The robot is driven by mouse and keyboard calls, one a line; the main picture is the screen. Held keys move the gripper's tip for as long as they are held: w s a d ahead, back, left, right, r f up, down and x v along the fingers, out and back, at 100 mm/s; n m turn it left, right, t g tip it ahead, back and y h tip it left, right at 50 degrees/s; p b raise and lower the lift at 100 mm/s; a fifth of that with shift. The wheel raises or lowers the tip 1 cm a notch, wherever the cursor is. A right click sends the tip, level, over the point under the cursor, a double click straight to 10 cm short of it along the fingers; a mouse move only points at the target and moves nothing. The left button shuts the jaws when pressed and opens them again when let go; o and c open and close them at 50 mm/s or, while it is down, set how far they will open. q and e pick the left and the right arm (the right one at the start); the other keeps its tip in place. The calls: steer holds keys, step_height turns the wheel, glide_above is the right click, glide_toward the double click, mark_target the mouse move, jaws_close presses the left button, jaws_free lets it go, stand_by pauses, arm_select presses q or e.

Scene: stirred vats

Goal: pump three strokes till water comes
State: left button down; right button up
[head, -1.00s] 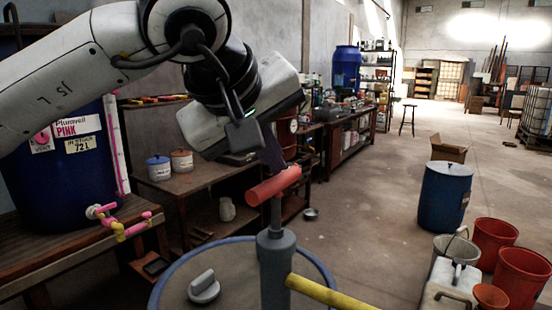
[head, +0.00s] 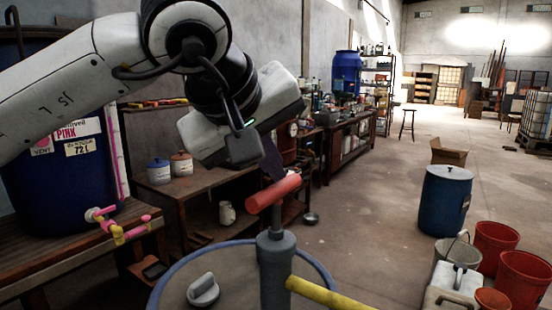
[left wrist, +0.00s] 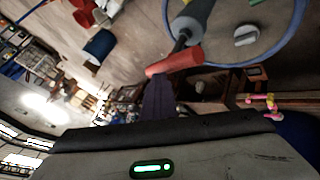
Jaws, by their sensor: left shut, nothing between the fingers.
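The hand pump (head: 274,270) has a grey upright body, a short rod and a red T-handle (head: 273,193). It stands on a drum lid (head: 235,288) with a blue rim. A yellow spout (head: 328,293) points to the lower right; no water shows at its visible part. My left gripper (head: 272,172) is shut and empty, with its dark fingers pointing down onto the top of the red handle. In the left wrist view the fingertips (left wrist: 157,82) meet the handle (left wrist: 177,62); whether they touch is hard to tell. My right gripper is not in view.
A grey cap (head: 203,290) sits on the lid. A blue tank (head: 62,185) with pink and yellow pipework (head: 120,225) stands at left. Red buckets (head: 523,272), a white can (head: 452,290) and a blue drum (head: 445,200) stand at right. The middle floor is clear.

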mark_target(271, 189)
arm_select(q)
steer(key=shift+f+b, duration=1.4)
steer(key=shift+f, duration=0.7)
stand_by(0.9)
steer(key=shift+r+p, duration=2.95)
steer(key=shift+r, duration=0.8)
step_height(271, 189, up, 6)
steer(key=p, duration=0.5)
